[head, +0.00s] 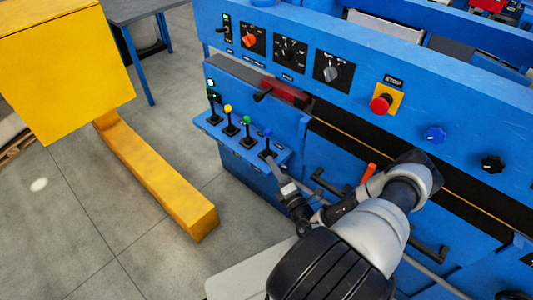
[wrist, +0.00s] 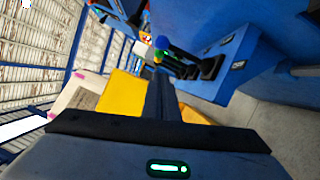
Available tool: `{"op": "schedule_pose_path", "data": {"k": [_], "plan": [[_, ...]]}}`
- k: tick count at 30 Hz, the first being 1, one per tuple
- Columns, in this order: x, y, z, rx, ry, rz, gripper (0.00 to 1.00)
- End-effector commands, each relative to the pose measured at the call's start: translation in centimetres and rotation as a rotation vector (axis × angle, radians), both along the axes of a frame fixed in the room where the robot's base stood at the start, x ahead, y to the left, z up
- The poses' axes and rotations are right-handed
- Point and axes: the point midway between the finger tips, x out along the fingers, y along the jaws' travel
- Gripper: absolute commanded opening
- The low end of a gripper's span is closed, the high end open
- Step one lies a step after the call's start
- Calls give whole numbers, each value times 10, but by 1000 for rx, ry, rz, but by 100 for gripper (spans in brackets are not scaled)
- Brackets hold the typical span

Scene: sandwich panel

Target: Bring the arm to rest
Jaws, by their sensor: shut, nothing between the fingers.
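My gripper (head: 279,172) is shut with nothing in it. It reaches toward the blue machine's lever shelf (head: 240,152), its tip close to the blue-knobbed lever (head: 267,140). Whether it touches that lever I cannot tell. My arm comes in from the bottom of the head view, bent at the elbow in front of the panel. In the wrist view the closed fingers (wrist: 159,97) point ahead at the row of levers, with the blue knob (wrist: 162,43) just beyond them.
Levers with green (head: 247,120) and yellow (head: 228,108) knobs stand left of the blue one. A red stop button (head: 381,104), dials and orange handle (head: 369,172) are on the machine. A yellow machine (head: 65,70) stands left; grey floor (head: 80,220) lies between.

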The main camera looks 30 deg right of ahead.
Motion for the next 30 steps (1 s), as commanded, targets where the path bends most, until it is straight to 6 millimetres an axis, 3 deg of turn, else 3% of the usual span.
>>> {"op": "schedule_pose_path", "data": {"k": [6, 23, 26, 30], "plan": [[-14, 1, -1, 0, 0, 1, 0], [-12, 2, 2, -14, -2, 13, 0], [-5, 10, 18, -89, -16, 85, 0], [12, 44, 65, -322, -63, 306, 0]]}}
